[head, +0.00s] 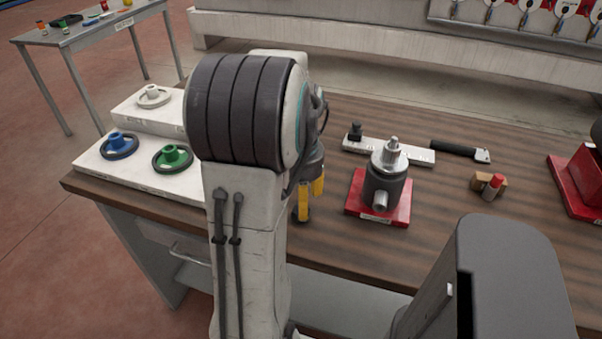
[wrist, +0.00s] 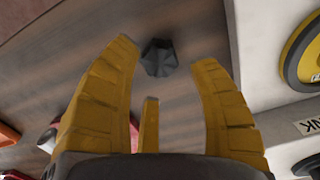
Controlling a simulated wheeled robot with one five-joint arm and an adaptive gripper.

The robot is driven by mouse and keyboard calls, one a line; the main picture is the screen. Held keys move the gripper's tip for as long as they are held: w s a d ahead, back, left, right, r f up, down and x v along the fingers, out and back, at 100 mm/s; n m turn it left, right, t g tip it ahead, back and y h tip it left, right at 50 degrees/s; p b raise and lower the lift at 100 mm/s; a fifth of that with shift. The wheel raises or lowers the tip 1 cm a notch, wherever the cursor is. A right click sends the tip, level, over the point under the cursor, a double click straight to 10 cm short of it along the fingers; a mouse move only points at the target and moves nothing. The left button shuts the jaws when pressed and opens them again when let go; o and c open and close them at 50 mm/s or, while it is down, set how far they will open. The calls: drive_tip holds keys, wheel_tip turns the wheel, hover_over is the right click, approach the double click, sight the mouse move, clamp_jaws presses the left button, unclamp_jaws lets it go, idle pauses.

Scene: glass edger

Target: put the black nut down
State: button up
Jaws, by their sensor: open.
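The black nut (wrist: 158,58) lies on the brown wooden bench top in the wrist view, just past and between my fingertips. It is small, dark and faceted, and no finger visibly grips it. My gripper (wrist: 166,50) has its yellow fingers spread apart, with a third finger between them lower down. In the head view my gripper (head: 309,200) points down at the bench, partly behind my arm. I cannot make out the nut there; my arm probably hides it.
A white board (head: 88,164) with blue and green ringed pieces is left of my arm. To the right are a red-based fixture (head: 384,190), a white bar (head: 410,152), a black-handled tool (head: 455,149) and a small block (head: 488,184). Bare wood lies between them.

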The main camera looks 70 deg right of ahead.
wheel_tip(320, 180, up, 8)
drive_tip(key=p, duration=0.1)
drive_tip(key=shift+f, duration=0.1)
drive_tip(key=w+a+n, duration=0.5)
drive_tip(key=w+a, duration=0.3)
drive_tip(key=w, duration=0.2)
drive_tip(key=w+a+n+t, duration=0.1)
drive_tip(key=a+n, duration=0.6)
drive_tip(key=a, duration=0.5)
drive_tip(key=w+a+f+n+t, duration=0.1)
drive_tip(key=w+a+n+t, duration=0.1)
drive_tip(key=a+n, duration=0.5)
drive_tip(key=shift+a+f, duration=0.3)
drive_tip(key=shift+a, duration=2.6)
